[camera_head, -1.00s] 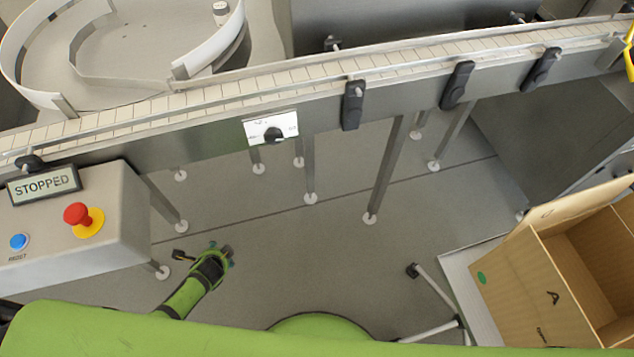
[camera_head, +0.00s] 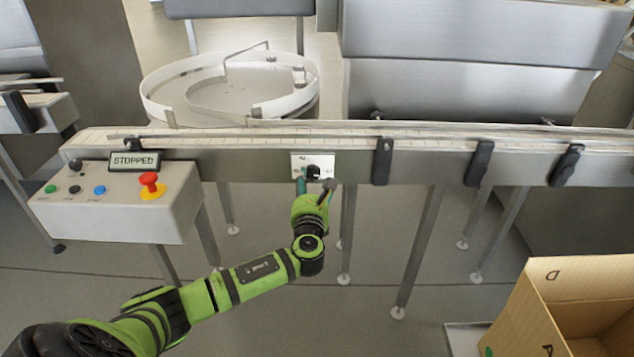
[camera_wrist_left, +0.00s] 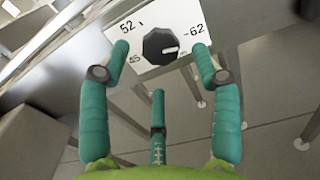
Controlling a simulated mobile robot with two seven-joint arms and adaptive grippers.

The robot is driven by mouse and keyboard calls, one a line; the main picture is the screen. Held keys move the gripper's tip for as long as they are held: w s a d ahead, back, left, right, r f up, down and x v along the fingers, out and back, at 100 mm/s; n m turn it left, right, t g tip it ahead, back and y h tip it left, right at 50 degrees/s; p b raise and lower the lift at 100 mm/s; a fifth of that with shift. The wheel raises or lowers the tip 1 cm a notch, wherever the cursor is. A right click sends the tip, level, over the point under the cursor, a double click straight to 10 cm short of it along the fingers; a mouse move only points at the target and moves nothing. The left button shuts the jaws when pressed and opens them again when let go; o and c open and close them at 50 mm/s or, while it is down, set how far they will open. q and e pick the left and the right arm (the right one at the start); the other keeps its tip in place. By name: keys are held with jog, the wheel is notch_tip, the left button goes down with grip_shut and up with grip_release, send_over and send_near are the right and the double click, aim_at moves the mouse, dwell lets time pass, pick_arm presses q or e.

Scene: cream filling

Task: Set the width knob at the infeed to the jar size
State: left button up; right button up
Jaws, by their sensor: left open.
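The width knob (camera_wrist_left: 161,46) is a black, many-sided dial on a white plate (camera_wrist_left: 125,38) with marks including 52 and 62. A white line on the knob points right, a little below the 62 mark. In the head view the plate (camera_head: 299,160) is on the conveyor's front side, and the knob (camera_head: 313,172) is partly behind my fingers. My left gripper (camera_head: 316,184) is at the plate. In the left wrist view the left gripper (camera_wrist_left: 160,55) is open, its teal fingers on either side of the knob, without visible contact. My right gripper is not in view.
A control box (camera_head: 120,205) with a red stop button (camera_head: 149,181) and a display (camera_head: 135,161) reading STOPPED stands at the left. The conveyor (camera_head: 440,162) carries black clamps. A round turntable (camera_head: 225,88) stands behind it. A cardboard box (camera_head: 575,310) is at lower right.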

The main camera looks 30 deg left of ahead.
aim_at(313, 176)
pick_arm(q)
jog(key=x, duration=0.2)
jog(key=shift+w+a, duration=0.1)
jog(key=shift+w, duration=0.2)
jog(key=shift+w+a, duration=0.3)
jog(key=shift+w, duration=0.25)
jog(key=c, duration=1.1)
jog(key=shift+c, duration=0.2)
jog(key=shift+f, duration=0.1)
